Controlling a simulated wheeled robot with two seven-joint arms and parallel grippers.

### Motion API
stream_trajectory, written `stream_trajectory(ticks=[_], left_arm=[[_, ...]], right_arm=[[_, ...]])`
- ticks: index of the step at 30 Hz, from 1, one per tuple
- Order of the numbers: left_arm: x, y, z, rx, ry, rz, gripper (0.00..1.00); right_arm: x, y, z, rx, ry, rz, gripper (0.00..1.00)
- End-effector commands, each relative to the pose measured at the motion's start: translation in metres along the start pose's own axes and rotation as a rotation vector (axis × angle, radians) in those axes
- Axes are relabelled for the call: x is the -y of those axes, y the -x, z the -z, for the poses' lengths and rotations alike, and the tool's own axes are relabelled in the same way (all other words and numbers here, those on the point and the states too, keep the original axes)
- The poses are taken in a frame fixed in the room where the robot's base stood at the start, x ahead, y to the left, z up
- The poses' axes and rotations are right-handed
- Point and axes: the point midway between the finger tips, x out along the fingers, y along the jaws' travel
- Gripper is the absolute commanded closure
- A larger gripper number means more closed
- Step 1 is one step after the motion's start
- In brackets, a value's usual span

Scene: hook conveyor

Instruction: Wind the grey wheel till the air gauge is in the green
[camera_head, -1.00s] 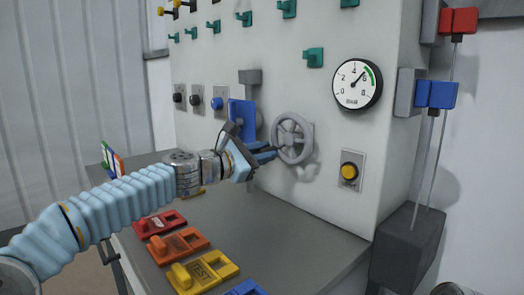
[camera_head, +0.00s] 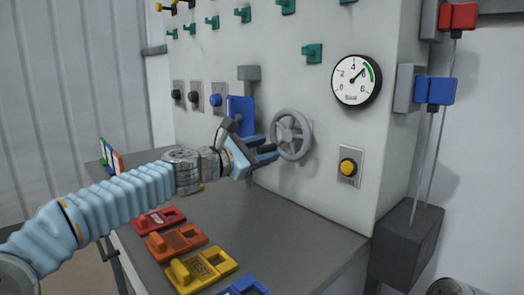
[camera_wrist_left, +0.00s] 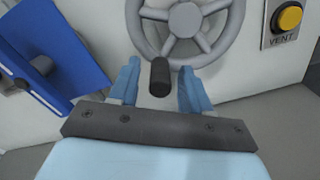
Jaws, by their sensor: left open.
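The grey wheel (camera_head: 291,134) is mounted on the white panel, with spokes and a dark handle (camera_wrist_left: 160,76) sticking out from its rim. My left gripper (camera_head: 268,152) is at the wheel's lower left side. In the left wrist view its blue fingers (camera_wrist_left: 160,88) are open, one on each side of the handle, with gaps showing. The air gauge (camera_head: 356,81) is right of the wheel. Its dark needle points up and right between 4 and 6, near the start of the green arc; I cannot tell whether it is inside. My right gripper is not in view.
A blue plate (camera_head: 241,115) stands out from the panel close to my left gripper. A yellow vent button (camera_head: 348,167) is right of the wheel. Coloured tags (camera_head: 202,270) lie on the grey shelf (camera_head: 300,240) below, whose right part is bare.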

Motion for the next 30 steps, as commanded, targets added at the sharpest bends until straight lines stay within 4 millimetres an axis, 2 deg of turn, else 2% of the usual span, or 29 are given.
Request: stream_trajectory(ticks=[5, 8, 15, 21, 25, 30], left_arm=[[0.000, 0.008, 0.001, 0.000, -0.002, -0.001, 0.52], [0.001, 0.025, 0.003, -0.001, -0.003, -0.003, 0.52], [0.002, 0.084, 0.003, -0.003, -0.004, -0.004, 0.52], [0.000, 0.122, 0.002, -0.003, -0.002, -0.003, 0.52], [0.001, 0.135, 0.001, -0.001, 0.000, -0.001, 0.52], [0.000, 0.139, 0.001, 0.000, 0.001, 0.000, 0.52]], right_arm=[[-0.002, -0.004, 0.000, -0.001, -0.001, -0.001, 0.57], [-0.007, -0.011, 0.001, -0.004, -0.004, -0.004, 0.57], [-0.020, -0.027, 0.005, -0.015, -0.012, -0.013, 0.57], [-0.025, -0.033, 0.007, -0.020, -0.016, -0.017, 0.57], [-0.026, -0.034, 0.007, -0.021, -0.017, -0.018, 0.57], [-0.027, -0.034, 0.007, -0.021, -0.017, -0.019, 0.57]])
